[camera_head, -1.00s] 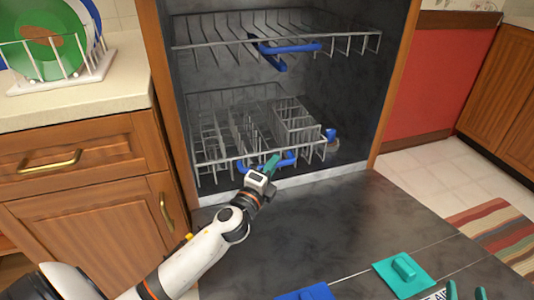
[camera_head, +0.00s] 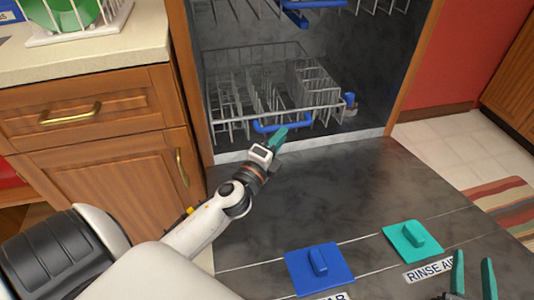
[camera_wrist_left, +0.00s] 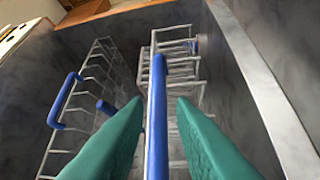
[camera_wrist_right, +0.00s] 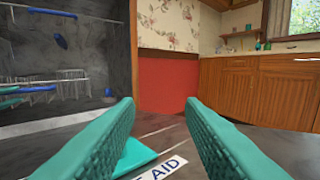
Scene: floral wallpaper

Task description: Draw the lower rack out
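The lower rack (camera_head: 228,131) is a grey wire rack inside the open dishwasher, with a blue handle (camera_head: 262,127) along its front. My left gripper (camera_head: 279,136) is at this handle. In the left wrist view its teal fingers (camera_wrist_left: 160,112) are apart, with the blue handle bar (camera_wrist_left: 157,80) between them and a gap visible on each side. My right gripper (camera_head: 473,272) is open and empty above the door; its spread fingers also show in the right wrist view (camera_wrist_right: 160,112).
The upper rack (camera_head: 375,8) with its blue handle is above. The lowered door (camera_head: 350,190) lies in front, with a blue cover (camera_head: 300,268) and teal cover (camera_head: 403,250). Wooden cabinets (camera_head: 90,150) stand on the left. The door area before the rack is clear.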

